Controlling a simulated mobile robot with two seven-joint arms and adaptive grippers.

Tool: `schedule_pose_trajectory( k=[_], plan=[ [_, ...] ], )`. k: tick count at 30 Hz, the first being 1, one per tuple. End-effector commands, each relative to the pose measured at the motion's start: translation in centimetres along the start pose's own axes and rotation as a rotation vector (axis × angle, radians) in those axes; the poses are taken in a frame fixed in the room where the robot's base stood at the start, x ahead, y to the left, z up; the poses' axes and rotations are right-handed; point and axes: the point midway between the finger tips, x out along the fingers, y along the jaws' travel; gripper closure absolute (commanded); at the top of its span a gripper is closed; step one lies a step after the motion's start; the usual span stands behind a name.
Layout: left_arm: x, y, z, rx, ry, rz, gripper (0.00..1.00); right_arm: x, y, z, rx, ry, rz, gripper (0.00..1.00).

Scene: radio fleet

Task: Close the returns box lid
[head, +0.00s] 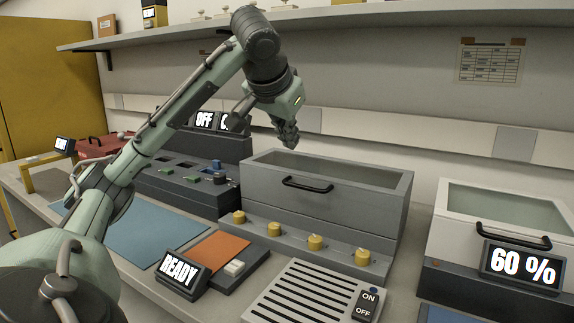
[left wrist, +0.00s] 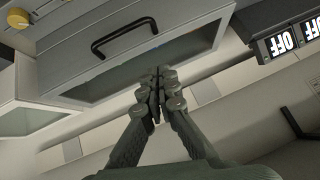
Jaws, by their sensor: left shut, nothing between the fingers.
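A grey box (head: 262,196) with a black bar handle on its front stands in the middle of the bench; no label on it reads "returns". Its pale-framed top shows a dull greenish-grey area; I cannot tell whether this is a clear lid or the open inside. The box also shows in the left wrist view (left wrist: 75,62), handle at upper left. My left gripper (head: 291,141) is shut and empty, pointing down near the top's back left edge. In the left wrist view its fingertips (left wrist: 157,82) overlap the top's edge; contact is unclear. My right gripper is not in view.
Yellow knobs (head: 315,242) line the ledge before the box. A white box (head: 460,218) with a "60 %" display (head: 521,264) stands right. A switch panel (head: 175,178) is left, a "READY" sign (head: 179,272) and slotted panel (head: 310,293) in front. A shelf (head: 340,17) runs above.

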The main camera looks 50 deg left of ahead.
Motion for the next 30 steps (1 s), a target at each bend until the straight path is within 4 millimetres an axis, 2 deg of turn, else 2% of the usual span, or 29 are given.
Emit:
schedule_pose_trajectory(
  k=[2,5,12,18,30],
  plan=[
    [2.0,-0.1,0.3,0.002,-0.009,-0.004,1.0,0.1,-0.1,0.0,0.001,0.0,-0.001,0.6],
    [4.2,-0.1,0.3,0.001,-0.006,-0.005,1.0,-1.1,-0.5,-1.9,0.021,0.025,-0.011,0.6],
    [5.2,-0.1,1.6,0.005,-0.005,-0.006,1.0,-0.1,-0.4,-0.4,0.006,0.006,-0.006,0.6],
    [6.2,0.1,2.5,0.003,-0.004,-0.001,1.0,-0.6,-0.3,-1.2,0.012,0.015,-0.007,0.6],
    [6.5,-0.1,2.9,0.001,0.0,-0.002,1.0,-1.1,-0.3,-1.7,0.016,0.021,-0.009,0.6]
  ],
)
